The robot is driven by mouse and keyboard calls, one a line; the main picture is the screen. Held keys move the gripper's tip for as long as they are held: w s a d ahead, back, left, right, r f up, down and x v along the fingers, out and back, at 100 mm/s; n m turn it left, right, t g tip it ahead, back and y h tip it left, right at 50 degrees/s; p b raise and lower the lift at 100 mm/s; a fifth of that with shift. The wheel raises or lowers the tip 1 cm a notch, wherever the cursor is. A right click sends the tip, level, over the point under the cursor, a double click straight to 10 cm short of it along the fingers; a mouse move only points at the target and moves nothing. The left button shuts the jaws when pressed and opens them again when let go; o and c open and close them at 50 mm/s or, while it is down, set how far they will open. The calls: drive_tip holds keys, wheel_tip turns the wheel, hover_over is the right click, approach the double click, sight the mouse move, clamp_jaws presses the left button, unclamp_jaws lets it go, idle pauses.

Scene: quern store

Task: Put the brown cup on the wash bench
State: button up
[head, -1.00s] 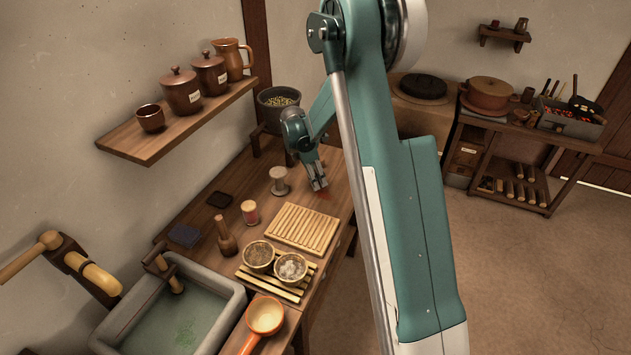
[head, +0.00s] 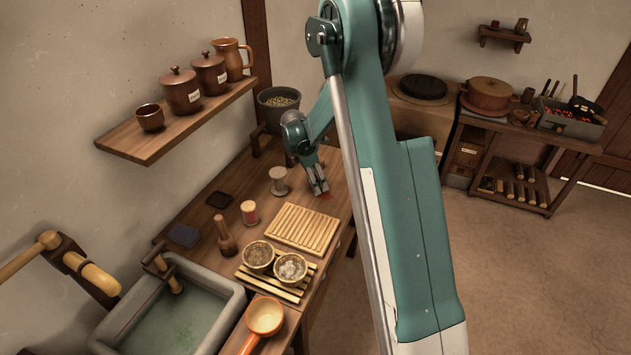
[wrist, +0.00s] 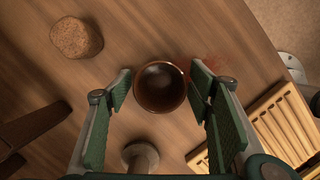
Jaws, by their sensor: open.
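A brown cup (wrist: 160,87), round and dark inside, stands on the wooden worktop (wrist: 185,30) in the wrist view. My gripper (wrist: 161,78) is open, with one finger on each side of the cup; I cannot tell whether either touches it. In the head view my gripper (head: 319,187) is low over the far part of the worktop (head: 215,269), and the cup there is hidden behind it. Another brown cup (head: 150,117) stands on the wall shelf (head: 135,142). A stone sink (head: 235,306) is at the lower left; I cannot tell which surface is the wash bench.
Near the gripper are a pale spool (head: 279,180), a slatted rack (head: 302,229) and a round brown lump (wrist: 76,38). Two bowls (head: 290,268) and an orange-handled pan (head: 264,317) stand nearer the sink. The lidded jars (head: 181,92) overhang on the shelf.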

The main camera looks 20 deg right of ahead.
drive_tip(key=shift+r, duration=0.1)
drive_tip(key=p+v, duration=0.2)
drive_tip(key=v, duration=1)
drive_tip(key=shift+s+r, duration=0.1)
drive_tip(key=shift+r, duration=0.05)
idle(0.5)
drive_tip(key=s+a+r+m+t+y, duration=0.15)
drive_tip(key=s+r+m, duration=0.25)
drive_tip(key=s+r, duration=0.55)
drive_tip(key=s+a+r+m+t, duration=0.2)
drive_tip(key=s+a+r+m, duration=0.15)
drive_tip(key=s+r, duration=0.6)
drive_tip(key=s+a+m+t+y, duration=0.1)
drive_tip(key=s+a+m+t, duration=0.2)
drive_tip(key=s+m, duration=0.8)
drive_tip(key=s+a, duration=0.1)
drive_tip(key=s, duration=1.2)
drive_tip(key=shift+s+a+r+t, duration=0.25)
drive_tip(key=shift+a+r+t, duration=0.1)
drive_tip(key=shift+a+r, duration=0.05)
